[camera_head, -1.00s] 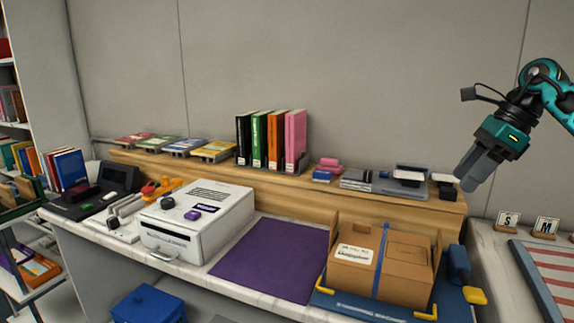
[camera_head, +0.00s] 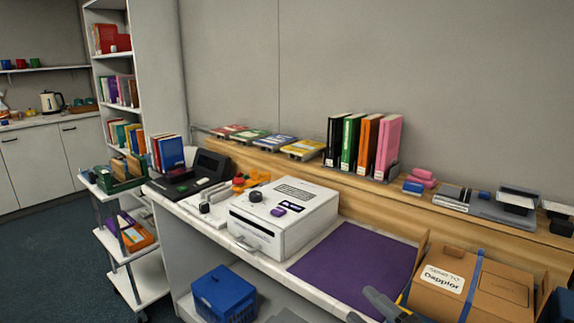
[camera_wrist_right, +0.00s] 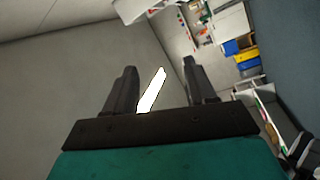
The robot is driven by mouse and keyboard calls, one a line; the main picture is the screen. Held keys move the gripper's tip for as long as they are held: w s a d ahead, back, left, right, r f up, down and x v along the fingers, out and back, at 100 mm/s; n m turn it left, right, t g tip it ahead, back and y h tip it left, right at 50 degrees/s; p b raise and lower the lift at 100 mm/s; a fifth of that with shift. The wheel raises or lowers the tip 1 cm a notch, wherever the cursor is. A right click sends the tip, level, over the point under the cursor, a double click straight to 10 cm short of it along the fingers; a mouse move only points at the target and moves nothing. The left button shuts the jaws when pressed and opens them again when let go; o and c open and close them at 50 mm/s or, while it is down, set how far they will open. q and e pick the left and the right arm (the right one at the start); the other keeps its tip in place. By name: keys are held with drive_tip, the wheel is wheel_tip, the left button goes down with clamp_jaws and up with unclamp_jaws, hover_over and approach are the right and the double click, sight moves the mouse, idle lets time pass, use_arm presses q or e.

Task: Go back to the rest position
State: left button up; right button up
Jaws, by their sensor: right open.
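My right gripper (camera_head: 362,303) shows only as grey fingertips at the bottom edge of the head view, in front of the purple mat (camera_head: 352,258) and left of the cardboard box (camera_head: 497,292). The rest of that arm is out of the picture. In the right wrist view its two dark fingers (camera_wrist_right: 158,72) stand apart with nothing between them; a bright white strip shows in the background. My left gripper is not in view.
The bench holds a white machine (camera_head: 283,218), the mat and the box. Folders (camera_head: 361,145) stand on the wooden ledge behind. A blue crate (camera_head: 224,295) sits below, and a trolley (camera_head: 150,290) stands left. Open floor (camera_head: 50,255) lies farther left.

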drive_tip(key=s+d+f+m+g+h, duration=0.1)
drive_tip(key=s+f+m+g+h, duration=0.1)
drive_tip(key=s+f+m+h, duration=0.3)
drive_tip(key=s+d+f+m+g+h, duration=0.2)
drive_tip(key=s+f+m+h, duration=0.3)
drive_tip(key=s+f+m, duration=0.7)
drive_tip(key=shift+s+f+m+g+p, duration=0.35)
drive_tip(key=shift+f+m+g, duration=0.3)
drive_tip(key=shift+m, duration=0.15)
drive_tip(key=shift+c, duration=0.2)
idle(1.5)
